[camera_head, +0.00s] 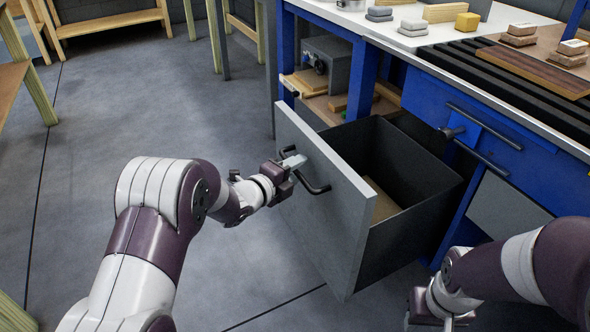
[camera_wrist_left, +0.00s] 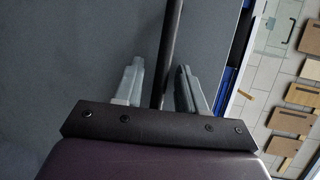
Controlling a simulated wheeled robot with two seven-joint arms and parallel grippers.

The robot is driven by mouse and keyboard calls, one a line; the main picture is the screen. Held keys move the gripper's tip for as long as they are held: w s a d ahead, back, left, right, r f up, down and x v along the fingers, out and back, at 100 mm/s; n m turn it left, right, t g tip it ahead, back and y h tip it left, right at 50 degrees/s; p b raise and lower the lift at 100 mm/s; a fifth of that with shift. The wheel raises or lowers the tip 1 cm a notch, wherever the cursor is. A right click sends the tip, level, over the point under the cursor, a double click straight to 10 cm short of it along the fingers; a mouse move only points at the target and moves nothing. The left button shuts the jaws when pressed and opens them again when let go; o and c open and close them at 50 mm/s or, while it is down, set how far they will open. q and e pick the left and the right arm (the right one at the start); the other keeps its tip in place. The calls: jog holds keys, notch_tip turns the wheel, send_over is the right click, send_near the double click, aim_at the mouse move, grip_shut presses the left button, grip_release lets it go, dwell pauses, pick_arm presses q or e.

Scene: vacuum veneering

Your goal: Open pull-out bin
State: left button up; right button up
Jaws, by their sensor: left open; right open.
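The pull-out bin (camera_head: 405,230) stands well out from the blue workbench, and its dark inside shows from above. Its grey front panel (camera_head: 325,215) carries a black bar handle (camera_head: 318,187). My left gripper (camera_head: 292,162) is at the handle's upper left end. In the left wrist view the handle bar (camera_wrist_left: 170,45) runs between the two open fingers (camera_wrist_left: 160,90), with a gap seen on both sides. My right gripper (camera_head: 443,318) is low at the bottom edge, right of the bin, away from it; its fingers are partly cut off.
The blue workbench (camera_head: 480,120) has drawers with black handles to the right of the bin. An open shelf with a grey box (camera_head: 328,62) is left of it. Sanding blocks (camera_head: 413,27) and boards lie on top. The grey floor (camera_head: 90,130) is clear left of the bin.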

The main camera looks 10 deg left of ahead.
pick_arm(q)
jog(key=shift+s+a+r, duration=0.15)
jog(key=shift+s+a, duration=0.05)
jog(key=shift+s, duration=0.05)
jog(key=p+v, duration=0.4)
jog(key=v, duration=0.8)
